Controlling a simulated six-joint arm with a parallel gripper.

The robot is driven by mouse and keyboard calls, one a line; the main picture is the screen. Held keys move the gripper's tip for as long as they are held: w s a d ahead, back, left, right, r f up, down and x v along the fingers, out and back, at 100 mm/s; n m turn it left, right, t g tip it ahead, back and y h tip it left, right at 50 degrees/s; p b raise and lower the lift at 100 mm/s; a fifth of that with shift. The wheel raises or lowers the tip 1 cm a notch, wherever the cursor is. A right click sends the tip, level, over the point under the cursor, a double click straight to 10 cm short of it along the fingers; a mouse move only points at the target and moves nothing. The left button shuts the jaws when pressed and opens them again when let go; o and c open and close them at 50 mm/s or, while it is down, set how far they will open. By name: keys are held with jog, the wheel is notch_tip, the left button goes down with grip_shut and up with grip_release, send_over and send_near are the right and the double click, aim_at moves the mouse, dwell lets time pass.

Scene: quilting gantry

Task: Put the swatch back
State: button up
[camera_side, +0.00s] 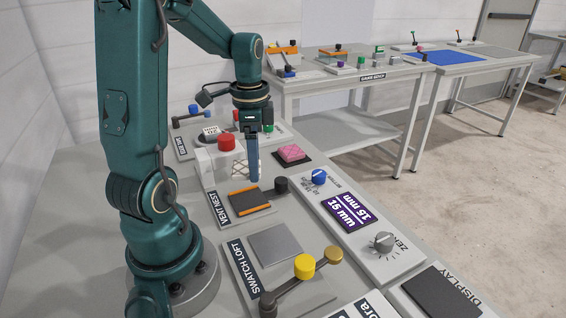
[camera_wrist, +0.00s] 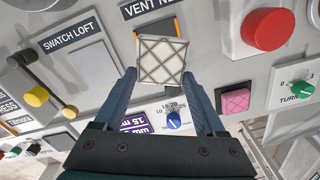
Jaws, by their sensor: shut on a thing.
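A cream quilted swatch with a dark diamond pattern (camera_wrist: 162,60) is held between the fingertips of my gripper (camera_wrist: 160,78). In the side view, my gripper (camera_side: 254,180) points down, and the swatch (camera_side: 238,168) shows beside its fingers, raised above the panel near the vent nest. The vent nest (camera_side: 250,199) has a dark pad with orange edge strips; the swatch hides part of it in the wrist view (camera_wrist: 171,25). The swatch loft has a bare grey square pad (camera_side: 275,243), which also shows at the left of the wrist view (camera_wrist: 86,68).
A pink quilted block (camera_side: 291,153) sits on a dark pad. A red button (camera_side: 227,142), a black-knobbed lever (camera_side: 281,185) and a yellow-knobbed lever (camera_side: 304,266) stand up nearby. A purple 15 mm display (camera_side: 350,212) lies between a blue knob (camera_side: 319,177) and a grey dial (camera_side: 383,241).

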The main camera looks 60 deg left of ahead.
aim_at(257, 200)
jog(key=shift+f, duration=3.2)
jog(key=shift+f, duration=0.15)
jog(key=shift+f, duration=0.15)
jog(key=o, duration=1.4)
